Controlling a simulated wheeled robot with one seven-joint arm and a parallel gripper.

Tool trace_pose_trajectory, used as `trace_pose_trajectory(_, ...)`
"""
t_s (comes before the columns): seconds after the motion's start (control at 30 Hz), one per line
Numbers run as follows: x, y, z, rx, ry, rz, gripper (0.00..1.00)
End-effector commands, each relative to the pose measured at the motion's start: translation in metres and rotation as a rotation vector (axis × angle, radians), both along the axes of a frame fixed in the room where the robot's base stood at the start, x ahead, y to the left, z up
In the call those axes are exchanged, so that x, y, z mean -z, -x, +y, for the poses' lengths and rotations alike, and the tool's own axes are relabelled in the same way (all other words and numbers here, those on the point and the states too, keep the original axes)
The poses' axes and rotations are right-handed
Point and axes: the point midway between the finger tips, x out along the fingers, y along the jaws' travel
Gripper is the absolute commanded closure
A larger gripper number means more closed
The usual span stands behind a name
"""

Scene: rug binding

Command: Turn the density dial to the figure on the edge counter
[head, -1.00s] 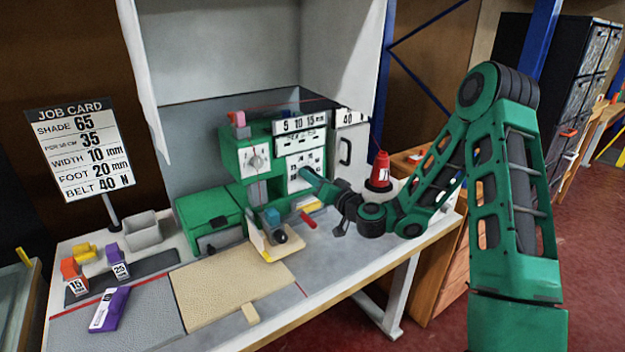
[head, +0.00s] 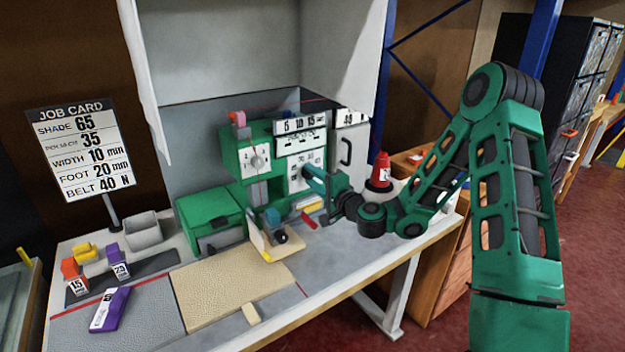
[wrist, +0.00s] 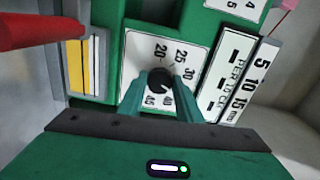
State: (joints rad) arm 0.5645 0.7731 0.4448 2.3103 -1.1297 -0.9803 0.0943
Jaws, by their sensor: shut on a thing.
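The density dial is a black round knob (wrist: 158,79) on a white plate (wrist: 135,55) with figures around it, among them 20, 25 and 30 along the top and 40 and 45 below. My gripper (wrist: 160,88) is shut on the knob, one green finger on each side. The fingers cover part of the scale, and I cannot make out the knob's pointer. In the head view my gripper (head: 307,173) reaches the front of the green machine (head: 235,150).
A job card (head: 80,150) lists shade 65, 35, width 10 mm, foot 20 mm and belt 40 N. Another white dial (head: 256,158) sits left of my gripper. The bench front right is clear.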

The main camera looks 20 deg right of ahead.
Motion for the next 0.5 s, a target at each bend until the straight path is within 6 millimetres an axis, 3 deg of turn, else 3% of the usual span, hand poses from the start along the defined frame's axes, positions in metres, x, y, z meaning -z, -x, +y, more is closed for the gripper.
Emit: trace_pose_trajectory(0.5, 0.0015, -0.0004, -0.0048, 0.011, -0.406, 0.135, 0.91)
